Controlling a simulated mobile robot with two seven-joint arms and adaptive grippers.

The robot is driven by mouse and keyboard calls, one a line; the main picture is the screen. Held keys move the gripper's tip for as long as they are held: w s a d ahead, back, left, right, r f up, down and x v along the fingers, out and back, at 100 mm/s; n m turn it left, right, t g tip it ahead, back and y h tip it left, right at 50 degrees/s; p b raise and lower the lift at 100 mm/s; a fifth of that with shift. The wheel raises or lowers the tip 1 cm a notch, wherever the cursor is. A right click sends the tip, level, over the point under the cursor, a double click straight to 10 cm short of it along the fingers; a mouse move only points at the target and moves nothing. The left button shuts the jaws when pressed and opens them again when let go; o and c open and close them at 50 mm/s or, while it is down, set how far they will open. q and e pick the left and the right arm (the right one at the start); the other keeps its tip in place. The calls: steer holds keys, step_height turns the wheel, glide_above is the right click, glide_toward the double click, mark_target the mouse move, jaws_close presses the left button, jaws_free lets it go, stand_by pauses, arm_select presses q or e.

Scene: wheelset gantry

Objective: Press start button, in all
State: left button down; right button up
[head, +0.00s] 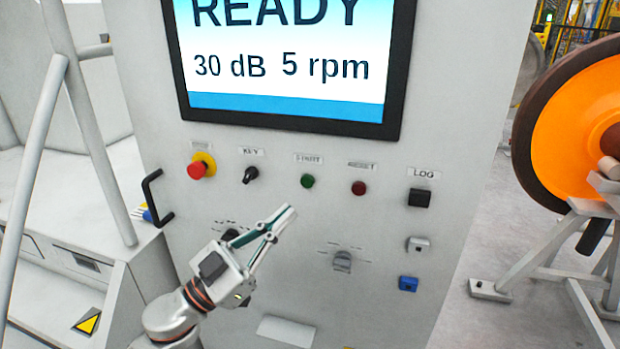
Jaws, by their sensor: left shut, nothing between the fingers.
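The green start button (307,181) is on the grey control panel (460,140), under a blurred label. My left gripper (291,211) is shut and empty. Its fingertips appear in the picture just below and to the left of the green button, with a gap between. How far they are from the panel face is hard to tell. The gripper hides part of a knob (231,234) behind it. The screen (290,60) above reads READY, 30 dB and 5 rpm. My right gripper is not in view.
A red emergency button (197,169), a black key switch (250,175), a red button (358,188) and a black LOG button (419,197) share the row. A grey rotary knob (342,261) is lower. A black handle (155,198) sticks out left. An orange wheel (575,125) stands right.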

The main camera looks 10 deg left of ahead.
mark_target(299, 191)
arm_select(q)
steer(key=shift+w+d+b, duration=0.15)
steer(key=shift+w+b, duration=0.95)
steer(key=shift+w, duration=3.3)
steer(key=shift+w, duration=0.4)
